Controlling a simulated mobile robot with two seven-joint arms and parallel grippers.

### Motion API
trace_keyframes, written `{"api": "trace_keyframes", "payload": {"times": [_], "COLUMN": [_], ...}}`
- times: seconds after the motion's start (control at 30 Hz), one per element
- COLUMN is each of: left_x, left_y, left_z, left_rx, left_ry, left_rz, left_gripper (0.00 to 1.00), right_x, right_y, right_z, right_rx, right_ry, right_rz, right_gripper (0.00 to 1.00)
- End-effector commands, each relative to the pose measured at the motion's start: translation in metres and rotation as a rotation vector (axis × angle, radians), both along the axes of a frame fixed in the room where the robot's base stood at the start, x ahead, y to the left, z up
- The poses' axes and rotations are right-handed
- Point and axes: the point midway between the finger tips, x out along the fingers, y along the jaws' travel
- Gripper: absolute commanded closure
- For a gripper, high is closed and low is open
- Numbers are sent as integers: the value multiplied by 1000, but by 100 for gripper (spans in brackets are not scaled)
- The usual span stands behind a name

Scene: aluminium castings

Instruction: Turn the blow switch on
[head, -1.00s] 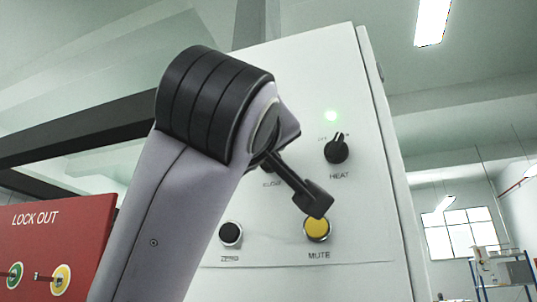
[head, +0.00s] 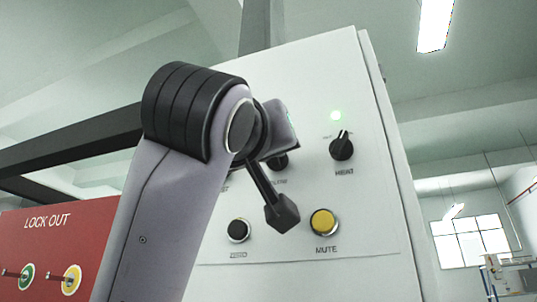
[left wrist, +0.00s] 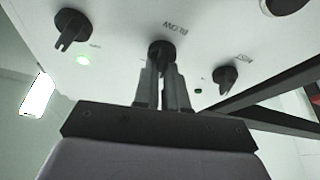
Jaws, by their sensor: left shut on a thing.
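The blow switch (left wrist: 160,48) is a black rotary knob on a white panel, with the label BLOW beside it in the left wrist view. My left gripper (left wrist: 161,68) has its two grey fingers on either side of this knob and is shut on it. In the head view the blow knob (head: 278,161) shows only in part behind my left wrist, and my fingertips are hidden there. The knob's exact pointer angle is hard to see. My right gripper is in neither view.
The heat knob (head: 341,147) is right of the blow switch, under a lit green lamp (head: 335,115). Below are a black button (head: 238,230) and a yellow mute button (head: 323,222). Another knob (left wrist: 231,76) is on the other side. A red lock out panel (head: 45,245) stands left.

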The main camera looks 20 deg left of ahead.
Motion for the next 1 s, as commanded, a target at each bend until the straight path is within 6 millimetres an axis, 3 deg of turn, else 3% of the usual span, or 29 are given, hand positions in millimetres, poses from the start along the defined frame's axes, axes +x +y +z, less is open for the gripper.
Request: {"api": "trace_keyframes", "payload": {"times": [0.2, 0.6, 1.0], "left_x": [0, 0, 0], "left_y": [1, 2, 2], "left_z": [-2, 1, 0], "left_rx": [204, 543, 717], "left_ry": [-7, -19, -23], "left_rz": [-1, 0, -1], "left_gripper": [100, 100, 100], "right_x": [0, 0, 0], "right_y": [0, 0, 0], "right_z": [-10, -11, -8], "right_rx": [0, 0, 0], "right_ry": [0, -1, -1], "right_rz": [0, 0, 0], "right_gripper": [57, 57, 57]}}
